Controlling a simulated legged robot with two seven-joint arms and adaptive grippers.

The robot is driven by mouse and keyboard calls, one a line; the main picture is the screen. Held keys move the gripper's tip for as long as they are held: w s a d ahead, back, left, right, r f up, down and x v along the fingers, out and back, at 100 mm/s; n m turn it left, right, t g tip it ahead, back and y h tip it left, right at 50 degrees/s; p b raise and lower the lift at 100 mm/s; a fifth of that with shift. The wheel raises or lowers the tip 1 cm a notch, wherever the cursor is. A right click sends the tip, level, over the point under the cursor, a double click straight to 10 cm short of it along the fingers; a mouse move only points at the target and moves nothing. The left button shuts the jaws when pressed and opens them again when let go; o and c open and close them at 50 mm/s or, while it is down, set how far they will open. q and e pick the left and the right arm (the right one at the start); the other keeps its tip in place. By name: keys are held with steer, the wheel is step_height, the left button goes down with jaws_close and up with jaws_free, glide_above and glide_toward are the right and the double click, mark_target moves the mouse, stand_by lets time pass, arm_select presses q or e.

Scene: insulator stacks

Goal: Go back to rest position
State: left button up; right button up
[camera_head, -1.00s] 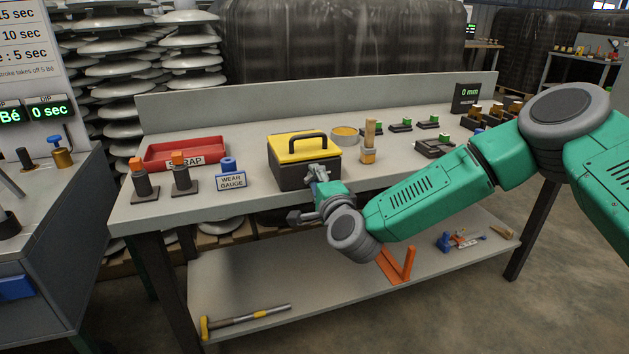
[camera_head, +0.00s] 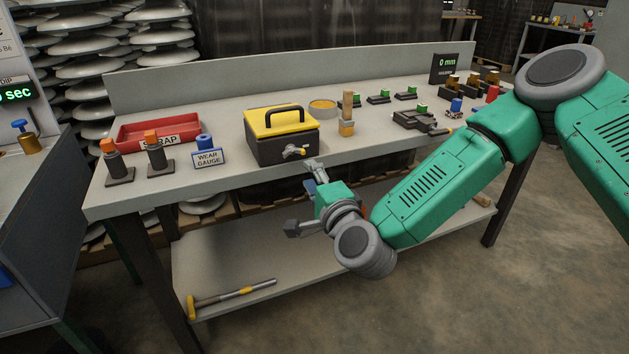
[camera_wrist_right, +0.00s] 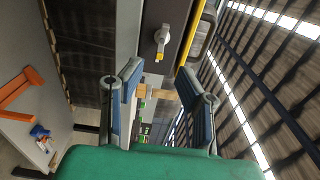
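My right gripper (camera_head: 300,196) is in front of the bench's front edge, a little below and in front of the black toolbox (camera_head: 283,148) with the yellow lid (camera_head: 273,121). Its two fingers stand apart, and in the right wrist view (camera_wrist_right: 164,88) nothing is held between them. A small grey latch with a yellow tip (camera_head: 293,152) shows on the toolbox front; it also shows in the right wrist view (camera_wrist_right: 162,40), clear of the fingers. The lid is down. My left gripper is not in view.
The bench (camera_head: 225,175) carries a red scrap tray (camera_head: 130,134), orange-topped stands, a wear gauge block (camera_head: 208,158), a brush (camera_head: 346,112) and several green-topped pieces. A hammer (camera_head: 235,295) lies on the lower shelf (camera_head: 215,265). Open floor lies at the right front.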

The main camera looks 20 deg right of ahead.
steer(key=shift+s, duration=0.9)
steer(key=s+a+f+n+g+y+p, duration=0.35)
steer(key=s+f+n+g, duration=0.75)
steer(key=s+f, duration=0.8)
steer(key=s+d+f+n+g+h, duration=0.2)
steer(key=s+d, duration=0.3)
steer(key=s, duration=0.3)
steer(key=s+d+f+n+g+h, duration=0.2)
steer(key=s+d+f+n+g, duration=0.1)
steer(key=s, duration=0.5)
steer(key=d+n+g, duration=0.1)
steer(key=d+n, duration=0.1)
steer(key=d, duration=0.1)
steer(key=shift+p, duration=0.4)
